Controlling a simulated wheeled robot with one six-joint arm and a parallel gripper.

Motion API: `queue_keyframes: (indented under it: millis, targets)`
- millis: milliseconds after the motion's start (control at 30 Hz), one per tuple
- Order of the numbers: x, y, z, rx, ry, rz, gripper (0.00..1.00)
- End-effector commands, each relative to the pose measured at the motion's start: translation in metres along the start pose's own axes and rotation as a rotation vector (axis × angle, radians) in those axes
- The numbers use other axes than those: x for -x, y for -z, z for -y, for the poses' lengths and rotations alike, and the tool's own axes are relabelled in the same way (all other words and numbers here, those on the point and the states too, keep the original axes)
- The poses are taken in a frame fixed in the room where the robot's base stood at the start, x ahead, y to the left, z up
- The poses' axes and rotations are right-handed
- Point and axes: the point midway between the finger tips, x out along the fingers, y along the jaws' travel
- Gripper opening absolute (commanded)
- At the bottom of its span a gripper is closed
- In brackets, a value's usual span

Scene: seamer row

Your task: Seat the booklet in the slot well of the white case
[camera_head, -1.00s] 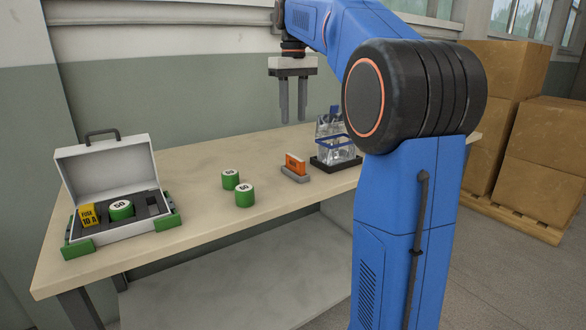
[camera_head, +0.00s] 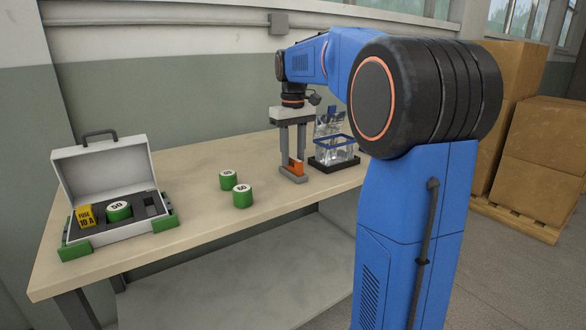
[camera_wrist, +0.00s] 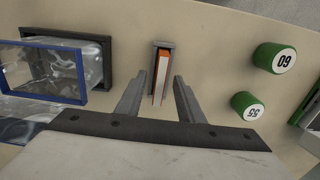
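The orange booklet (camera_head: 297,168) stands upright in a small grey holder (camera_head: 293,179) on the table. In the wrist view the booklet (camera_wrist: 160,76) shows edge-on with pale pages. My gripper (camera_head: 292,160) points down at the booklet and partly hides it. In the wrist view the fingers of my gripper (camera_wrist: 163,92) are spread, one on each side of the booklet, with gaps visible. The white case (camera_head: 105,172) stands open at the left. A yellow fuse box (camera_head: 86,216) and a green round tin (camera_head: 118,210) sit in its dark insert. The slot well (camera_head: 152,206) at the insert's right looks empty.
Two green tins (camera_head: 228,179) (camera_head: 242,196) stand on the table (camera_head: 195,225) between the case and the holder. A clear bin with a blue rim (camera_head: 335,143) on a dark base stands just right of my gripper. Table around the tins is clear.

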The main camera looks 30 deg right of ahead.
Motion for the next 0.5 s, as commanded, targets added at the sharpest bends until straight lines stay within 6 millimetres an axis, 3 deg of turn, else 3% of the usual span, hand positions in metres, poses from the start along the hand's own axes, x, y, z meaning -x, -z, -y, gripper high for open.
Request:
queue_keyframes:
  millis: [133,400,500]
  targets:
    - [-0.0130,-0.0001,0.0003,0.000,0.000,0.000,0.34]
    - [-0.0150,0.0002,0.0002,0.000,0.000,0.000,0.34]
    - [-0.0149,0.0002,0.0002,0.000,0.000,0.000,0.10]
